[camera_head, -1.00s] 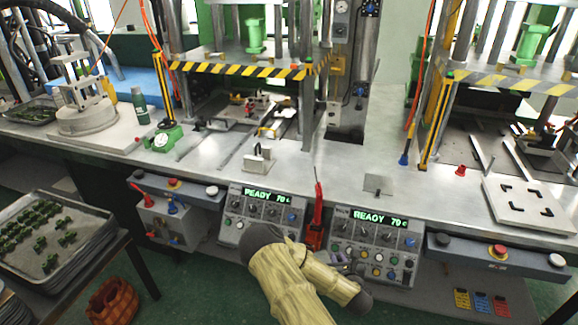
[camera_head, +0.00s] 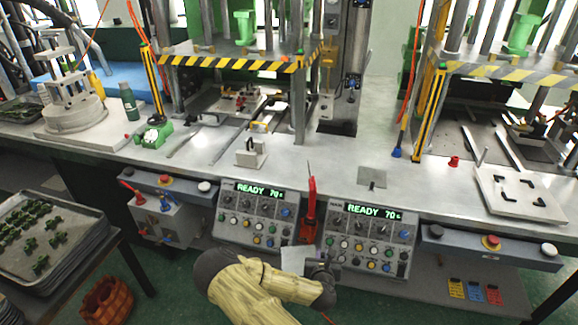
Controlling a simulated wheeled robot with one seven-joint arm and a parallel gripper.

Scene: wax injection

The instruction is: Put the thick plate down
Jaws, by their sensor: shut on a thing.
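My arm reaches in at the bottom middle, in a pale yellow sleeve. My gripper (camera_head: 318,262) is in front of the two control panels, below the bench top's front edge. It is shut on a flat light-grey plate (camera_head: 296,259), which I take to be the thick plate. The plate sits at the end of my arm, in front of the gap between the panels. The fingers are small and partly hidden. A white square board (camera_head: 488,204) with black corner marks lies on the bench at the right.
The steel bench top (camera_head: 325,165) is clear in its middle, apart from a small grey plate (camera_head: 372,177) and a pale block (camera_head: 251,154). A red-handled tool (camera_head: 311,205) stands between the panels (camera_head: 252,215). Two presses stand behind. A tray of green parts (camera_head: 45,240) is at left.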

